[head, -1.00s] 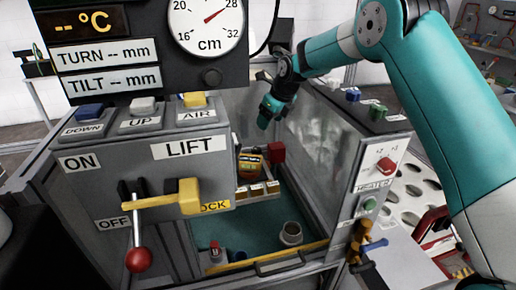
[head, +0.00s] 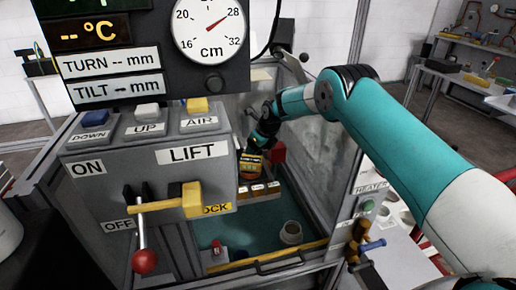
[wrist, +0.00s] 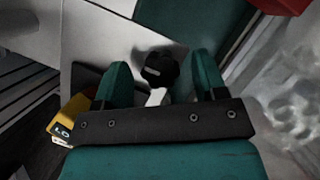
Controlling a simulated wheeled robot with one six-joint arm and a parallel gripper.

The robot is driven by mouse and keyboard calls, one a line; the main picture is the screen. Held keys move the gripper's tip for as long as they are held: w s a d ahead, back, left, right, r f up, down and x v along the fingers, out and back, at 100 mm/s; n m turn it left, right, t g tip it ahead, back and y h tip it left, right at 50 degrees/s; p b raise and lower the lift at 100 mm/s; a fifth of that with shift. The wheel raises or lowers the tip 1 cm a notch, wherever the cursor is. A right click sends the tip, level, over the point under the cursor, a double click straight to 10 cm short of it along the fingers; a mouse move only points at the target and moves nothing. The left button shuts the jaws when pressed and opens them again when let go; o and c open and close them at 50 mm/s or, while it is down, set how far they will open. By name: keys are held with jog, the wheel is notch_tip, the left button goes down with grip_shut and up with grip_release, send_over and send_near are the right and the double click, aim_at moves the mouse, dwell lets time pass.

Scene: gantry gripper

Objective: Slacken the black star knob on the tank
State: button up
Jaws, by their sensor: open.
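The black star knob (wrist: 160,68) shows in the wrist view, with a pale stem or lever below it in the picture. My gripper (wrist: 160,75) has its two teal fingers apart, one on each side of the knob in the picture. I see no contact between fingers and knob; the depth gap is hard to tell. In the head view my gripper (head: 258,143) hangs inside the tank (head: 262,222), near its back, above a yellow-orange device (head: 251,164). The knob is hidden in the head view.
A red block (head: 278,152) is right of the yellow device. A grey cup (head: 290,232) stands on the teal tank floor. The LIFT control box (head: 185,175) with yellow handle (head: 190,200) stands front left. A clear panel (head: 320,150) walls the tank's right side.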

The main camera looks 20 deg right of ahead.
jog(key=shift+c, duration=0.2)
jog(key=c, duration=0.9)
jog(key=shift+o, duration=0.2)
jog(key=shift+d+f+n+b, duration=0.1)
jog(key=shift+f+n+b, duration=0.05)
jog(key=shift+n+b, duration=0.35)
jog(key=shift+n+g+y, duration=0.3)
jog(key=shift+n+y, duration=0.1)
jog(key=shift+n, duration=0.3)
jog(key=shift+n+g+y+b, duration=0.3)
jog(key=shift+n+g, duration=0.1)
jog(key=shift+n, duration=0.8)
jog(key=o, duration=0.9)
jog(key=shift+r, duration=0.25)
